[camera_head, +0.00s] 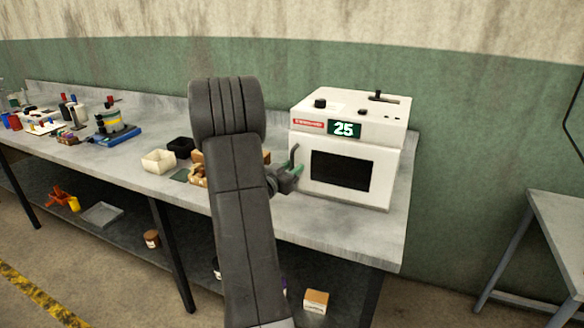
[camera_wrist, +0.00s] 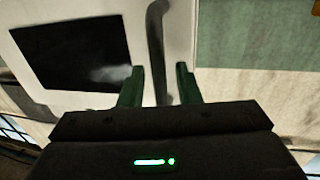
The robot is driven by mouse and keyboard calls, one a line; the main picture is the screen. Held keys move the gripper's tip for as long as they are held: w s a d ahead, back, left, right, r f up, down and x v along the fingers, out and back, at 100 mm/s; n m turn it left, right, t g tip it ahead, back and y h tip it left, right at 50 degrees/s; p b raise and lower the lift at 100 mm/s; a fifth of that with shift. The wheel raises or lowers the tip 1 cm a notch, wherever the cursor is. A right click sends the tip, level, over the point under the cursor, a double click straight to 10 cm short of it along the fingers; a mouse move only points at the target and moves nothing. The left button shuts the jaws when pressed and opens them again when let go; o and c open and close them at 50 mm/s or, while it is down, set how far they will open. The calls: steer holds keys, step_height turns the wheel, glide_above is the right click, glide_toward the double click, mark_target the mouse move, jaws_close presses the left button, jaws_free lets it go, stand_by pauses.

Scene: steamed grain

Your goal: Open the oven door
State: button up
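The white oven (camera_head: 345,145) stands on the bench, with a dark window in its front door (camera_head: 340,170). The door appears closed. In the wrist view, the dark window (camera_wrist: 72,52) is at the left and the grey bar handle (camera_wrist: 156,40) runs down from the top centre. My gripper (camera_head: 292,166) is at the left edge of the oven front. In the wrist view, the green fingers of my gripper (camera_wrist: 160,82) are apart, with the handle between them. A gap shows on both sides of the handle. My arm hides part of the bench left of the oven.
A cream box (camera_head: 158,161) and a black box (camera_head: 180,146) are on the bench left of my arm. A blue-based device (camera_head: 115,130) is further left. Another table (camera_head: 560,220) stands at the right, with open floor before it.

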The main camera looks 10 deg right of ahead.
steer(key=shift+w+d, duration=0.15)
steer(key=shift+c, duration=0.2)
jaws_close()
